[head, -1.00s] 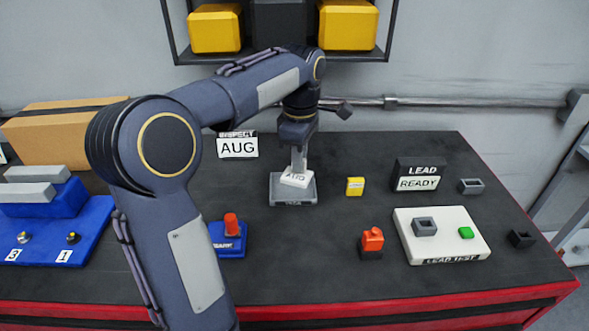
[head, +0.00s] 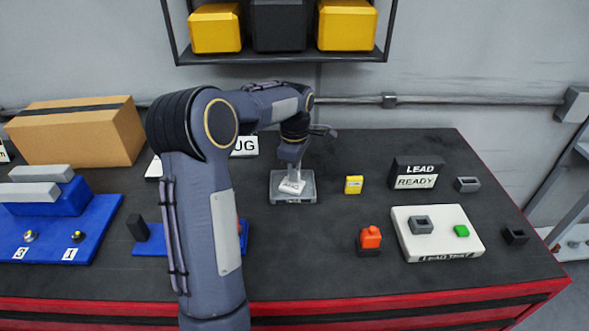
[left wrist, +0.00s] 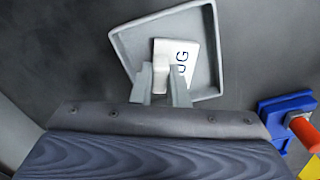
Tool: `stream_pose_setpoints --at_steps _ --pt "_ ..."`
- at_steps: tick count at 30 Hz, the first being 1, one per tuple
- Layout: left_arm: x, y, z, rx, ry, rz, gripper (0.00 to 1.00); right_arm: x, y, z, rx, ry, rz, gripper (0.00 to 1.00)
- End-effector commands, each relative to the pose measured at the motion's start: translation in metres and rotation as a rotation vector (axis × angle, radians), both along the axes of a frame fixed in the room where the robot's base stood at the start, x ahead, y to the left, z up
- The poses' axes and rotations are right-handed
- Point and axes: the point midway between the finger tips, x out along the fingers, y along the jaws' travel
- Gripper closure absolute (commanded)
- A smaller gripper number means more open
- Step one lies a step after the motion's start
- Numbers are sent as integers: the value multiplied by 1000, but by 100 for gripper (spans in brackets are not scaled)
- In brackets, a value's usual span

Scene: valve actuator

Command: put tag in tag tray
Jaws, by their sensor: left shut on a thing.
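The tag (head: 291,187) is a small white plate with dark lettering. It is held tilted in my left gripper (head: 291,178), over the grey tag tray (head: 307,191) on the table. In the left wrist view the tag (left wrist: 186,57) shows between the fingers of the gripper (left wrist: 160,75), inside the outline of the square, rimmed tray (left wrist: 128,40). The fingers are shut on the tag and hide part of it. I cannot tell whether the tag touches the tray floor. My right gripper is not in view.
A yellow block (head: 354,185) stands right of the tray. An orange-topped part (head: 370,240) and a white lead test board (head: 440,245) are further right. A blue fixture (left wrist: 285,120) is near the gripper. Dark table between them is clear.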

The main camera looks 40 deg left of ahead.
Motion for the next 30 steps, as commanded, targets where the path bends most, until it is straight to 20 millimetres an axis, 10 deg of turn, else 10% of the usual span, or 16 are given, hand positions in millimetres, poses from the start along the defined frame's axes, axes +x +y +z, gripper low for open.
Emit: stream_pose_setpoints --at_steps 6,7,12,23,30 --pt "0 0 -4 0 0 -1 100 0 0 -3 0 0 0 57" --pt "0 0 -3 0 0 -1 84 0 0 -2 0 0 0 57" --pt "0 0 -3 0 0 -1 64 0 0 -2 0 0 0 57" --pt "1 0 4 1 -2 0 64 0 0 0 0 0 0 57" --pt "1 0 49 3 -5 0 64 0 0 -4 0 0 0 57"
